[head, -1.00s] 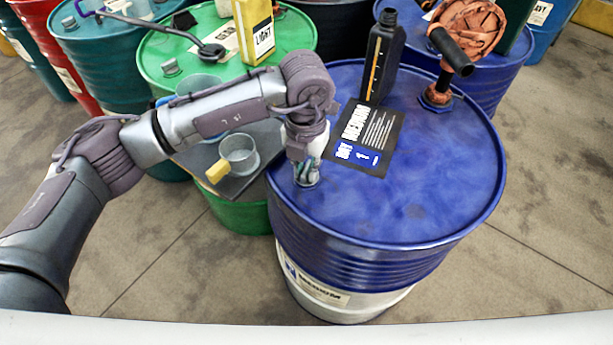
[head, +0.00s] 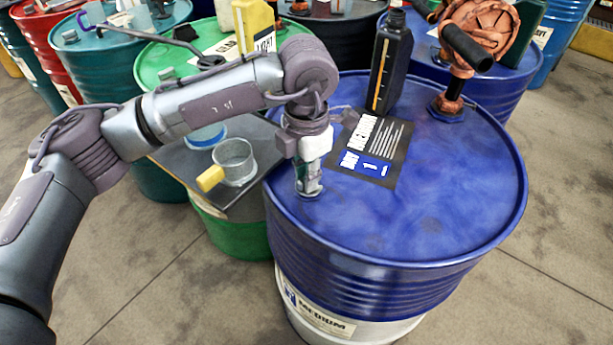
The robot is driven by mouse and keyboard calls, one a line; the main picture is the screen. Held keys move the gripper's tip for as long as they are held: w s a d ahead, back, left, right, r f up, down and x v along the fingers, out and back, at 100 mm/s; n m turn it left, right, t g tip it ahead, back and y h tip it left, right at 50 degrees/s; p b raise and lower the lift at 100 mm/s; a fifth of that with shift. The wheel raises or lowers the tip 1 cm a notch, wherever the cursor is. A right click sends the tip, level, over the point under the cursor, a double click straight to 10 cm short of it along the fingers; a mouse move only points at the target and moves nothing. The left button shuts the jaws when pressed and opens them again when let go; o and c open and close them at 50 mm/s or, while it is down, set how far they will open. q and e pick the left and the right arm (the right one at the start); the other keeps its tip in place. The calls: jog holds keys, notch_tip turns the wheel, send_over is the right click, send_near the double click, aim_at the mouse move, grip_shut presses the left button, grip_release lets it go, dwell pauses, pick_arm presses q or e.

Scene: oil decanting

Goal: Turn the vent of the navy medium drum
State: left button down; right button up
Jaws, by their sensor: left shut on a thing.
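The navy medium drum (head: 450,215) stands upright right of centre, with a blue top and a white lower band with a MEDIUM label. My left gripper (head: 309,190) points down at the left part of its top, close to the rim. It is shut on a small fitting there, which I take to be the vent; the fingers hide most of it. My right gripper is not in view.
On the drum top are a black label sheet (head: 372,152), a dark bottle (head: 391,65) and an orange hand pump (head: 470,45). A green drum (head: 160,62) is behind.

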pick_arm(q)
jog(key=shift+r, duration=0.1)
jog(key=c, duration=1.1)
grip_release()
notch_tip(320, 180, up, 12)
jog(key=shift+f, duration=0.1)
